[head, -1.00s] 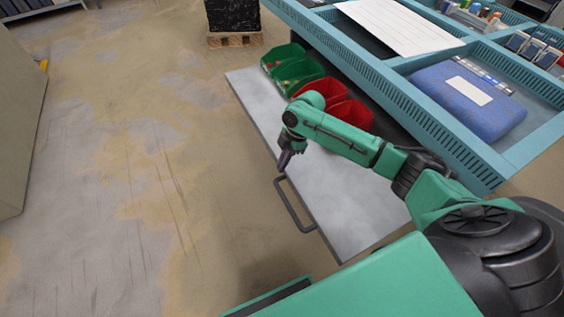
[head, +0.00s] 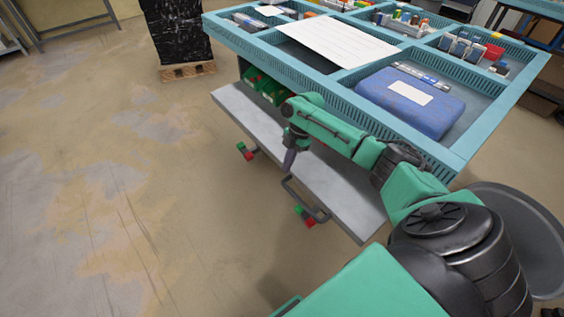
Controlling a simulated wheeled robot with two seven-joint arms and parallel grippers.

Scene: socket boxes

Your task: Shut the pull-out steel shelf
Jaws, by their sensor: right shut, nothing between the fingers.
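The pull-out steel shelf (head: 345,196) is a grey plate low on the blue-topped cart, and it still sticks out from under the cart's top. A dark bar handle (head: 305,201) is on its front edge. My right gripper (head: 288,166) is shut and empty, pointing down at the shelf's front edge, close to the handle's far end. I cannot tell whether it touches the shelf or handle. Green bins (head: 265,86) stand at the back of the shelf, partly under the cart's top. My arm covers part of the shelf. My left gripper is not in view.
The cart's blue compartment top (head: 330,81) overhangs the shelf and holds a blue package (head: 410,100) and a white board (head: 335,40). Red and green casters (head: 304,215) show below the shelf. A black-wrapped pallet load (head: 176,32) stands behind. The floor at left is clear.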

